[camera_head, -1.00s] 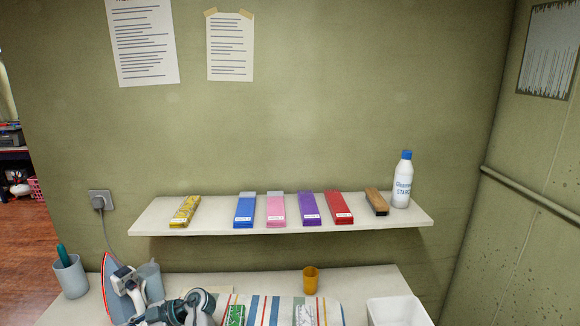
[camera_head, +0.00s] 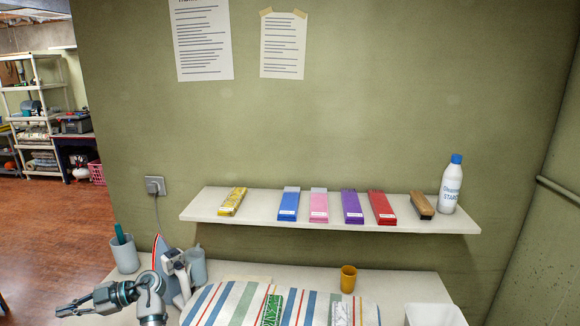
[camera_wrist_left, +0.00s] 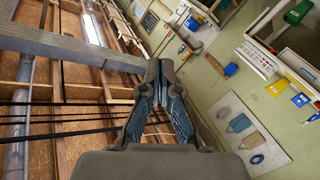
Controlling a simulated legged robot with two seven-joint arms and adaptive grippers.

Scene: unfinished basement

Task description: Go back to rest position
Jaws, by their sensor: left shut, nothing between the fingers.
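My left gripper (camera_head: 66,309) shows at the lower left of the head view, pointing left, clear of the table's left end and over the floor. It is shut and empty. In the left wrist view its two fingers meet at the tips (camera_wrist_left: 160,66), with nothing between them. My left wrist hides part of the table's front left area and the base of the iron (camera_head: 172,266). My right gripper is in neither view.
A wall shelf (camera_head: 270,216) above carries several coloured boxes and a starch bottle (camera_head: 452,185). Open floor (camera_head: 40,230) lies left.

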